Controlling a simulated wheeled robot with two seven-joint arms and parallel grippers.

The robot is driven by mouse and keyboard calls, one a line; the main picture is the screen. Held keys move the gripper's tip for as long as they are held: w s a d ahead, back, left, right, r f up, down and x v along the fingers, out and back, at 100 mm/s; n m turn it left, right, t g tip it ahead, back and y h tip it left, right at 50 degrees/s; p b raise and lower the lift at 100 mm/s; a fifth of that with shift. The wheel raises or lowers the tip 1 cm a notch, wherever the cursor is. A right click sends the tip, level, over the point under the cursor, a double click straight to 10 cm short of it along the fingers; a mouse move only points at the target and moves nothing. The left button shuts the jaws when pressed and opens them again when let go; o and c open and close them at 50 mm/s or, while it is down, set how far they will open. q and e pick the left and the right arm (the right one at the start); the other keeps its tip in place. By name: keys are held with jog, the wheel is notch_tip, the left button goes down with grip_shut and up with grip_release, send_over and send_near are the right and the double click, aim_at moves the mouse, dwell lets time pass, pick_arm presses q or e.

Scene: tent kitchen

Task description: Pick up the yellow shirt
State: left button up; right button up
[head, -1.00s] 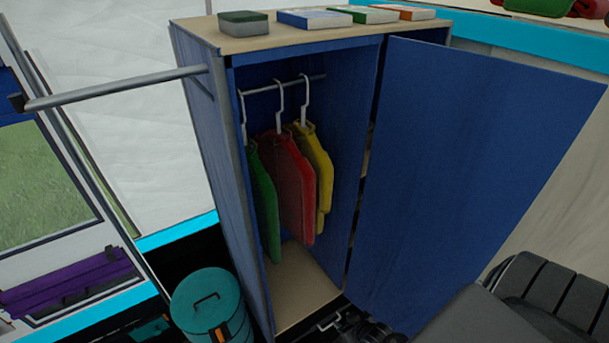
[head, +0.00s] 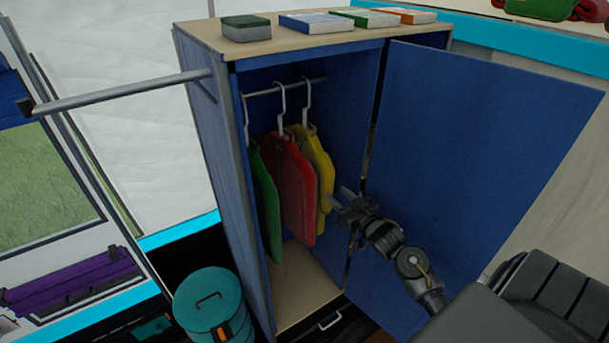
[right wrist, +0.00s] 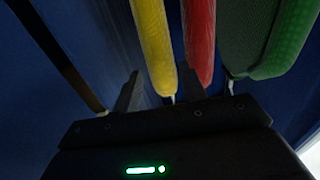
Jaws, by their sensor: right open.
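The yellow shirt (head: 321,170) hangs on a white hanger in the blue wardrobe, rightmost in the head view. The red shirt (head: 292,180) hangs beside it and partly covers it. The green shirt (head: 265,200) hangs leftmost. My right gripper (head: 338,199) is open and empty, just right of the yellow shirt's lower part. In the right wrist view the yellow shirt (right wrist: 152,45) shows between the lines of the two fingers (right wrist: 160,92). The red shirt (right wrist: 200,40) shows by the right finger. I cannot tell whether a finger touches cloth. My left gripper is out of view.
The wardrobe's blue door (head: 470,160) stands open to the right, behind my right arm. A metal rail (head: 120,92) sticks out left of the wardrobe. A teal bin (head: 210,305) stands at its front left. Books (head: 315,21) and a green-topped box (head: 246,28) lie on top.

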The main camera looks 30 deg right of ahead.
aim_at(331, 189)
jog(key=shift+w, duration=0.85)
jog(key=w+p, duration=0.2)
jog(key=w, duration=0.2)
jog(key=shift+w+d, duration=0.1)
jog(key=shift+w, duration=0.15)
jog(key=shift+w+f, duration=0.1)
jog(key=shift+w, duration=0.15)
jog(key=shift+s, duration=0.1)
jog(key=shift+c, duration=0.4)
grip_shut()
